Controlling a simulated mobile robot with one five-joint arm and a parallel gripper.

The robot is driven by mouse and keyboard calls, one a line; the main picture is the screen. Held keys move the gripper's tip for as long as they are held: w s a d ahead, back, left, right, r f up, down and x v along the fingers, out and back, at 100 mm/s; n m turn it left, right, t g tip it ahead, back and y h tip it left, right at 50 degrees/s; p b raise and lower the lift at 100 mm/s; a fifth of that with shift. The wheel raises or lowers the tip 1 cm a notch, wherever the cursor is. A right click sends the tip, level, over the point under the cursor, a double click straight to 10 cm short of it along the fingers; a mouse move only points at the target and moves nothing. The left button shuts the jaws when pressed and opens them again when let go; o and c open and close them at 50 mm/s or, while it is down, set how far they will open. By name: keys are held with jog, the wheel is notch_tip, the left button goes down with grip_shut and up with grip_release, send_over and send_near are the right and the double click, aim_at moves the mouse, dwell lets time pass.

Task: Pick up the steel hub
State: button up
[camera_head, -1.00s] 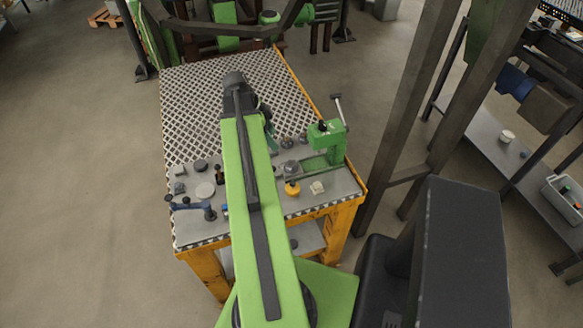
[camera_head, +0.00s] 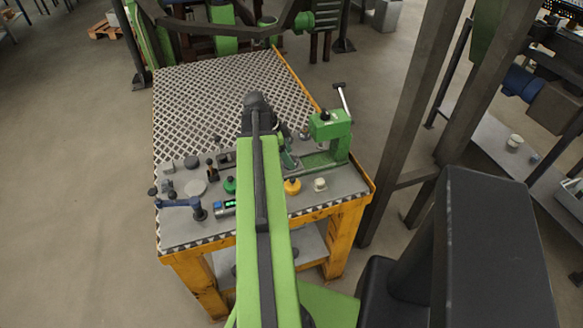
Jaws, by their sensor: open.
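I cannot make out for certain which piece is the steel hub. Small grey metal parts lie on the workbench (camera_head: 205,100), among them a flat round disc (camera_head: 195,188) and a darker round piece (camera_head: 191,162) at the left. Another dark round part (camera_head: 304,133) lies at the right, near the green press. My green arm reaches over the bench and hides part of its middle. My gripper (camera_head: 287,158) is open, low over the bench just right of the forearm. It is partly hidden, and I see nothing held in it.
A green press (camera_head: 330,130) with a lever stands close right of my gripper. A yellow-topped piece (camera_head: 292,186) and a small pale piece (camera_head: 320,184) lie in front. A green knob (camera_head: 230,185) and a blue clamp (camera_head: 180,203) are at the left. The back patterned surface is clear.

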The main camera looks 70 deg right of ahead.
jog(key=shift+s+d+f, duration=0.1)
jog(key=shift+s+f, duration=0.1)
jog(key=shift+f, duration=0.45)
jog(key=shift+r, duration=0.2)
grip_shut()
